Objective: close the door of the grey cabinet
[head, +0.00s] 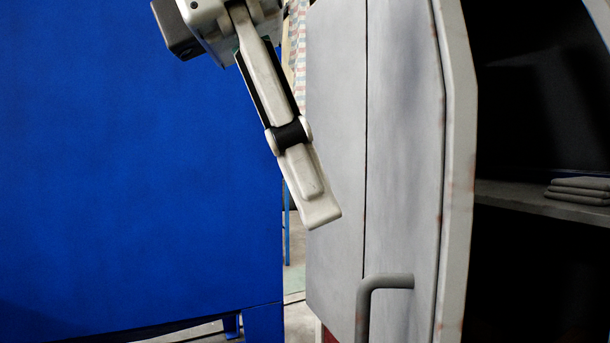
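The grey cabinet's door (405,150) stands open in the middle of the head view, its worn outer face towards me. A bent grey handle (385,283) sticks out low on it. Right of the door's edge, the dark inside of the grey cabinet shows, with a shelf (530,199). My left gripper (318,214) comes down from the top, in front of the left part of the grey panel and above and left of the handle. I see it side-on, one finger covering the other, and cannot tell whether it touches the panel. My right gripper is out of view.
A large blue cabinet-like block (130,170) on legs fills the left side. A narrow gap with some floor (294,281) lies between it and the grey panel. Folded grey cloths (580,190) lie on the shelf at the right.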

